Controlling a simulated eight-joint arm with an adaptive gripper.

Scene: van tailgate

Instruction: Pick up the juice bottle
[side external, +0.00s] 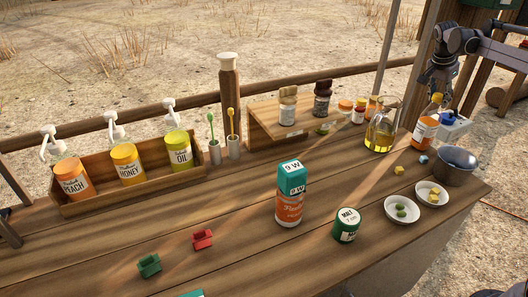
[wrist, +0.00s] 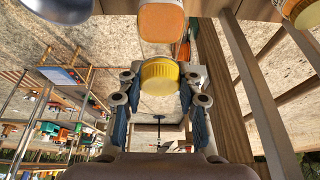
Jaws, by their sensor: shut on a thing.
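The juice bottle (side external: 425,129) has orange contents, a white label and an orange-yellow cap. It is upright at the right rear of the wooden counter in the side view; whether its base touches the counter is hard to tell. My gripper (side external: 438,90) comes down from above and is shut on its top. In the wrist view the yellow cap (wrist: 160,76) sits between the two fingers of my gripper (wrist: 158,108).
A glass oil jug (side external: 380,134) stands left of the bottle. A grey pot (side external: 456,166), a white-and-blue box (side external: 455,127) and small bowls (side external: 402,216) are close by.

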